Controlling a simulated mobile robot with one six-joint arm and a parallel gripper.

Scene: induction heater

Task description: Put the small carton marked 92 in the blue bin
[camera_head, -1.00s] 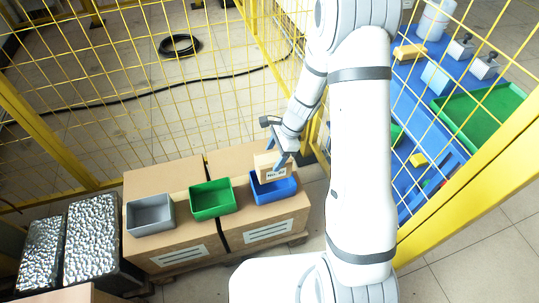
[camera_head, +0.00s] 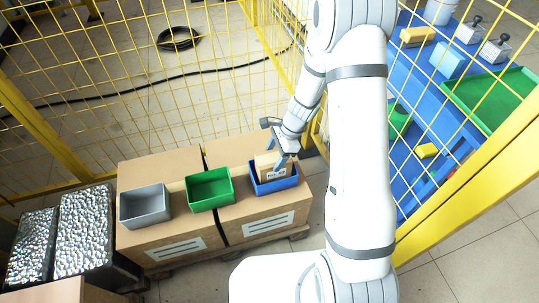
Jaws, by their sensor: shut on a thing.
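The small carton (camera_head: 271,168) is brown, with a white label on its near face; the print on it is too small to read surely. It stands upright inside the outline of the blue bin (camera_head: 276,187), its lower part at or below the rim. Whether it touches the bin floor is hidden. My gripper (camera_head: 279,161) is shut on the carton, reaching in from above and right. The blue bin sits on the right-hand large cardboard box.
A green bin (camera_head: 210,190) and a grey bin (camera_head: 145,206) stand left of the blue bin on large cardboard boxes (camera_head: 170,239). A yellow mesh fence (camera_head: 130,75) runs behind. A blue table (camera_head: 405,95) with several items is at right.

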